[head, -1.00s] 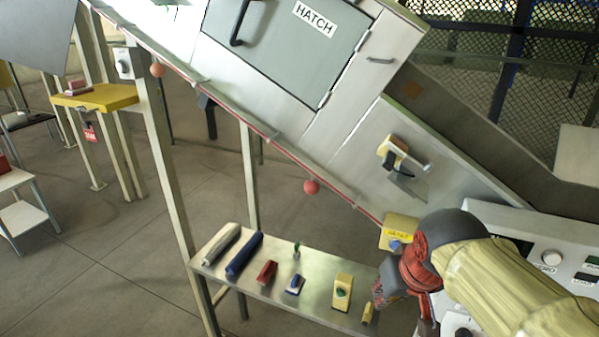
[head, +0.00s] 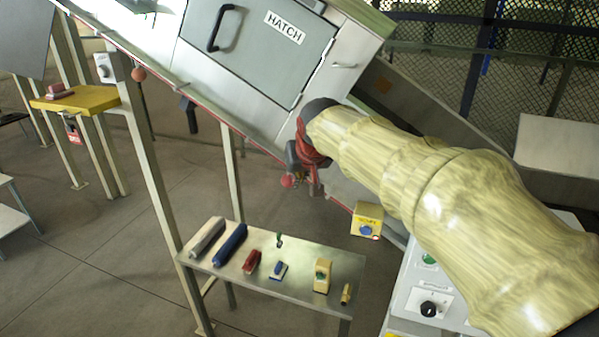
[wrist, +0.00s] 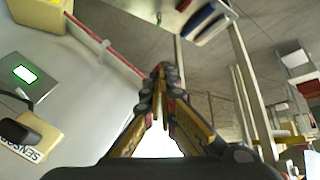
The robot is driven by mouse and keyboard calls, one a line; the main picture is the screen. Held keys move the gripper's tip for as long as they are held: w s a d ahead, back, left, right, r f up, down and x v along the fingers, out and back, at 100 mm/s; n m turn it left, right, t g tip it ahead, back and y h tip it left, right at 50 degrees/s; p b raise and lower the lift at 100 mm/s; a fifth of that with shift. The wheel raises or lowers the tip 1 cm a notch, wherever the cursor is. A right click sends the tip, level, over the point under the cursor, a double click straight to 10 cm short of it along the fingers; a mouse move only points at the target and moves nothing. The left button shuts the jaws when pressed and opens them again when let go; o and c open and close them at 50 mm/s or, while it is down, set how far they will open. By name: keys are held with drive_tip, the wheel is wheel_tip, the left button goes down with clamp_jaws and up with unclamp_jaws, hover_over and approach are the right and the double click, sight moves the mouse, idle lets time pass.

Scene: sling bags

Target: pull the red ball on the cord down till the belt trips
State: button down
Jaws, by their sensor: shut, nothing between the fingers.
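A red cord (head: 262,148) runs along the lower edge of the sloping machine housing. One red ball (head: 288,181) shows in the head view just beside my gripper (head: 305,178), on its lower left. I cannot tell whether they touch. A second, duller red ball (head: 138,73) is on the cord farther up at the left. In the wrist view my gripper (wrist: 164,72) has its fingers together, with nothing seen between them. The red cord also shows in the wrist view (wrist: 108,50), to the left of the fingers; no ball can be made out there.
A metal bench (head: 300,285) below holds several small tools and blocks. A yellow box (head: 367,220) with a blue button sits at the cord's lower end. A slanted post (head: 160,190) stands left of the bench. A control panel (head: 425,290) is at the lower right.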

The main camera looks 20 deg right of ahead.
sight(288, 180)
drive_tip(key=w+x, duration=0.1)
drive_tip(key=x, duration=0.6)
drive_tip(key=shift+r+p, duration=0.25)
drive_tip(key=shift+p, duration=0.05)
drive_tip(key=shift+w+d, duration=0.1)
